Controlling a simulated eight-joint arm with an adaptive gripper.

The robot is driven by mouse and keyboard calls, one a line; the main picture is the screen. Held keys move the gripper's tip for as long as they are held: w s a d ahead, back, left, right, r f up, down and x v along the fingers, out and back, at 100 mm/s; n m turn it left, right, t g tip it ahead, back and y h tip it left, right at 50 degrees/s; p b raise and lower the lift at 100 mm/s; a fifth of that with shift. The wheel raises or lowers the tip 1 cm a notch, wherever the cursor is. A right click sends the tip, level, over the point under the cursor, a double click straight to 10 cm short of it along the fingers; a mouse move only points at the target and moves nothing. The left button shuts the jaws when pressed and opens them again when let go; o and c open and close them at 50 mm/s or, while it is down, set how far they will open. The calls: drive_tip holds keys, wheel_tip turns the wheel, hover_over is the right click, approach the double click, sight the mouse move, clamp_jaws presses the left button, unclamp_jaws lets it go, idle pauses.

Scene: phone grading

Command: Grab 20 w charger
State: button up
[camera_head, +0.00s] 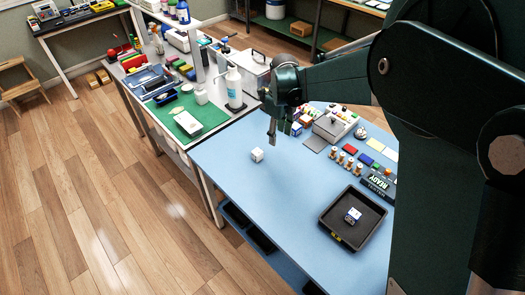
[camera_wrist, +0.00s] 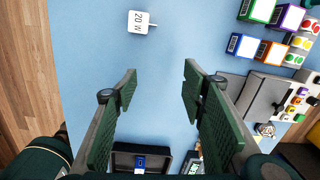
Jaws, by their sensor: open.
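The 20 W charger (camera_head: 257,154) is a small white block on the blue bench top, left of the middle in the head view. In the wrist view the charger (camera_wrist: 139,22) lies near the top, with "20 W" printed on it and prongs on its right side. My gripper (camera_wrist: 160,82) is open and empty; the charger lies ahead of its fingertips, apart from them. In the head view my gripper (camera_head: 272,132) hangs above the bench beside the charger, its fingers seen nearly edge-on.
A black tray (camera_head: 325,228) with a small blue-and-white item stands at the front right. Small coloured boxes (camera_wrist: 263,30), a grey device with buttons (camera_head: 335,122) and a READY sign (camera_head: 376,184) stand at right. The blue bench (camera_head: 235,180) around the charger is clear.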

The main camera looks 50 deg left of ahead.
drive_tip(key=m, duration=0.2)
hover_over(257, 151)
wheel_tip(257, 151, down, 6)
drive_tip(key=shift+s+d+f, duration=0.1)
drive_tip(key=shift+s, duration=0.05)
drive_tip(key=shift+f, duration=1.2)
drive_tip(key=shift+f, duration=0.15)
drive_tip(key=shift+f+b, duration=0.45)
drive_tip(key=shift+f, duration=2)
drive_tip(key=c, duration=1)
